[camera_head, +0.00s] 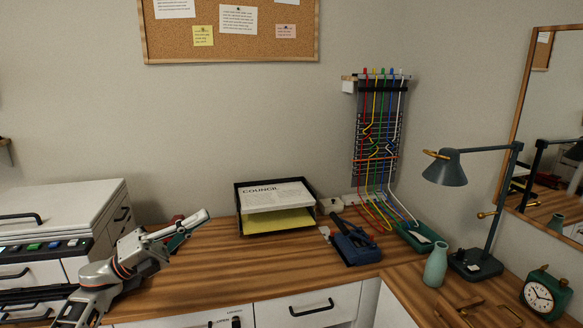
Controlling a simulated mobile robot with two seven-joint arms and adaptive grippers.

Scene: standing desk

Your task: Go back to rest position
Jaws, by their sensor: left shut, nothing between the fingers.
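My left gripper (196,220) is at the end of my left arm, which comes in from the lower left. It is above the left part of the wooden desk (210,275), pointing up and to the right. Its fingers are together and it holds nothing. A red thing, partly hidden, shows just behind the gripper. My right gripper is not in this view.
A black paper tray (241,226) stands right of my left gripper. A blue hole punch (356,244) and a green lamp (450,170) are further right, with a vase (435,264) and a clock (544,294). The front middle desk is clear.

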